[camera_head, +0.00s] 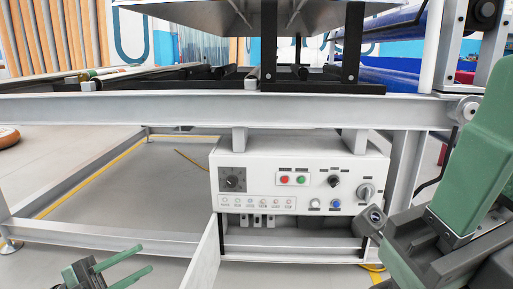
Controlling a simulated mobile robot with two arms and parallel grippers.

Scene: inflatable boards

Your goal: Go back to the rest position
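My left gripper (147,258) is at the bottom left, with its two green fingers pointing right. The fingers are apart with nothing between them, and floor shows behind. It is left of the open white door (205,255) of the control box, apart from it. My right arm, green and dark grey, fills the right side in front of the frame. Its lower end is near the right end of the control box (258,158). I cannot make out the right gripper's fingers clearly there.
The control box hangs under a long grey metal beam (150,108) and carries red, green and blue buttons and dark knobs. Its lower compartment is open. A grey post (405,170) stands close to my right arm. The floor (100,215) at left is clear behind the low rail.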

